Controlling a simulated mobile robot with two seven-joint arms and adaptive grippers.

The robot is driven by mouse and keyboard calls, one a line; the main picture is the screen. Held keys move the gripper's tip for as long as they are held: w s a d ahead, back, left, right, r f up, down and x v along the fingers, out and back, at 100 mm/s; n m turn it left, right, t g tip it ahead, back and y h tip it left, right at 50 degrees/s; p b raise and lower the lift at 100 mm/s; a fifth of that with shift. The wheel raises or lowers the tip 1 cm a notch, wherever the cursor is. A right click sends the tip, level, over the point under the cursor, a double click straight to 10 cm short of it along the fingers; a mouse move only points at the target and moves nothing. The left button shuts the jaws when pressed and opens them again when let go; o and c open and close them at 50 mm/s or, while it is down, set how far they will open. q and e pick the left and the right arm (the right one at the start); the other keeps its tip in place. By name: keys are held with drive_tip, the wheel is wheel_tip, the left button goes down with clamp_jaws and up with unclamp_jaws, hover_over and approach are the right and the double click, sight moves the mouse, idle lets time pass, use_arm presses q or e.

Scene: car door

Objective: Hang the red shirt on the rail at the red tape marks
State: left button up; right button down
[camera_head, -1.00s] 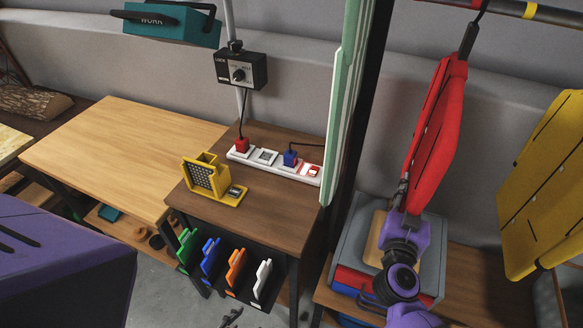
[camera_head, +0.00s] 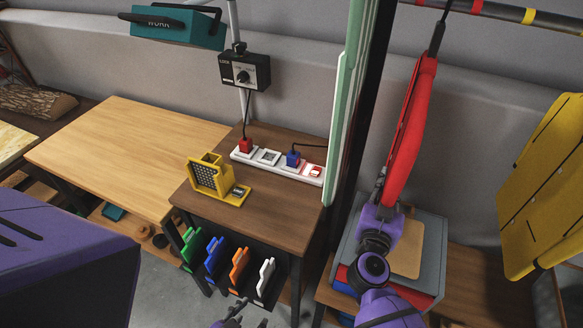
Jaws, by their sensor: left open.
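The red shirt (camera_head: 408,130) is a flat panel on a dark hook and hangs nearly edge-on at right of centre. Its hook runs up past the rail (camera_head: 500,10) to the top edge, so its seat is hidden. A red tape mark (camera_head: 477,6) on the rail is right of the hook. My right gripper (camera_head: 379,183) is at the shirt's lower left edge. Its fingers overlap the shirt, and I cannot tell whether they are closed on it. My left gripper (camera_head: 236,311) is open and empty at the bottom edge, low in front of the small cabinet.
A yellow garment (camera_head: 545,190) hangs at the right. A yellow tape mark (camera_head: 528,15) is on the rail. A black post and pale green panels (camera_head: 347,100) stand left of the shirt. A grey box (camera_head: 428,225) with a tan board lies below it. A wooden table (camera_head: 120,150) is left.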

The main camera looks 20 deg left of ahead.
use_arm(q)
drive_tip(key=shift+w+r, duration=0.2)
drive_tip(key=shift+w+r, duration=0.3)
use_arm(e)
drive_tip(key=shift+f, duration=0.15)
drive_tip(key=c, duration=1.5)
unclamp_jaws()
drive_tip(key=shift+s+f, duration=0.15)
drive_tip(key=shift+s, duration=0.05)
use_arm(q)
drive_tip(key=shift+w+d+r+t, duration=0.1)
drive_tip(key=shift+w+r+t, duration=0.05)
drive_tip(key=shift+w, duration=0.3)
drive_tip(key=shift+w+d+r+t, duration=0.1)
drive_tip(key=shift+w+r+t, duration=0.05)
drive_tip(key=shift+w, duration=0.25)
use_arm(e)
drive_tip(key=s, duration=1.2)
drive_tip(key=shift+d, duration=0.3)
